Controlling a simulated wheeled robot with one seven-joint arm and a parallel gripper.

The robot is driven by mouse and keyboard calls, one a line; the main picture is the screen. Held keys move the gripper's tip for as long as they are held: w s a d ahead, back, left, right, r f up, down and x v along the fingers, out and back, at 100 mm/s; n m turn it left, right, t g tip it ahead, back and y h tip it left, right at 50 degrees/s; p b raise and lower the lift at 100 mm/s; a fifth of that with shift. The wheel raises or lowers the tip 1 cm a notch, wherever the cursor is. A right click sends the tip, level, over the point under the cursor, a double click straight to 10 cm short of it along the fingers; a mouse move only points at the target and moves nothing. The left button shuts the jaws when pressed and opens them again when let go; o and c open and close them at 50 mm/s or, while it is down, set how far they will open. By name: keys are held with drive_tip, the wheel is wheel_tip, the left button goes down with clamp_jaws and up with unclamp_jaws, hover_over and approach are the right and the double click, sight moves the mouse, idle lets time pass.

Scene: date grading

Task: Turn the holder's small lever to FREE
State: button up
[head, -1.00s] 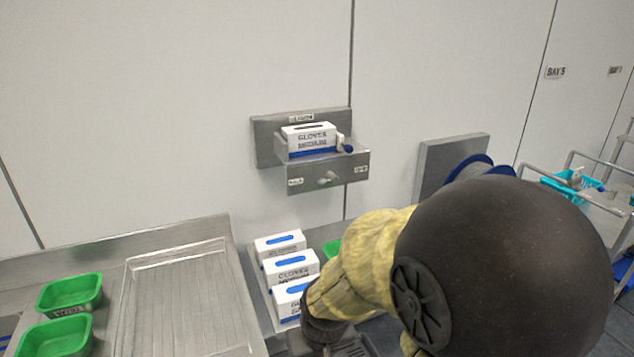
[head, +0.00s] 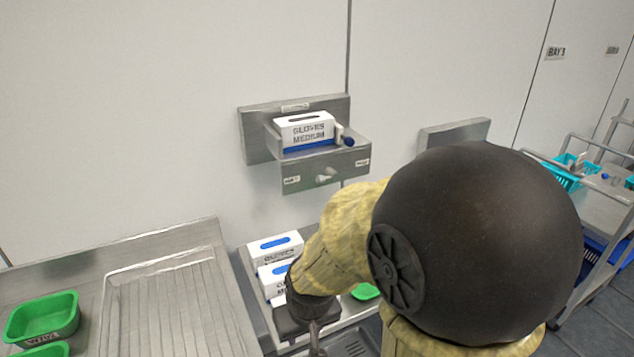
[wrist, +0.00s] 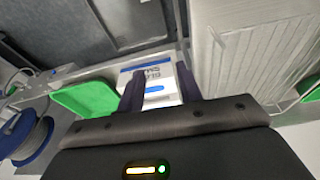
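The metal holder (head: 325,176) is fixed to the wall and carries a white and blue glove box (head: 305,129). Its small lever (head: 326,176) is a pale knob on the front face. A label sits on each side of it; I cannot read either surely. A blue-ended crank (head: 347,140) shows at the holder's right side. My gripper is below the holder, and its fingers are mostly hidden in the head view. In the wrist view my gripper (wrist: 160,84) has its two dark fingers apart with nothing held between them, pointing towards a glove box lying beyond.
Glove boxes (head: 275,248) stand on the counter below the holder. A ridged metal drainer (head: 165,305) and green tubs (head: 42,318) are at left. A trolley with a turquoise basket (head: 562,172) stands at right. The wrist view shows a blue-rimmed reel (wrist: 25,135).

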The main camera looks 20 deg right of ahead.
drive_tip(key=w+d+f+n+g+h+b, duration=0.1)
drive_tip(key=w+d+f+n+h+b, duration=0.1)
drive_tip(key=w+d+n+h, duration=1.05)
drive_tip(key=w+a+r+n+t+h, duration=0.1)
drive_tip(key=w+a+r+n+t, duration=0.2)
drive_tip(key=w+n, duration=0.4)
drive_tip(key=w+a+r+n+t+h+b, duration=0.1)
drive_tip(key=w+a+r+n+t, duration=0.3)
drive_tip(key=w+r+n+t, duration=0.2)
drive_tip(key=shift+w+a+r+n+b, duration=0.2)
drive_tip(key=shift+w+n+b, duration=0.1)
drive_tip(key=shift+w+n, duration=0.55)
drive_tip(key=shift+s+d, duration=0.1)
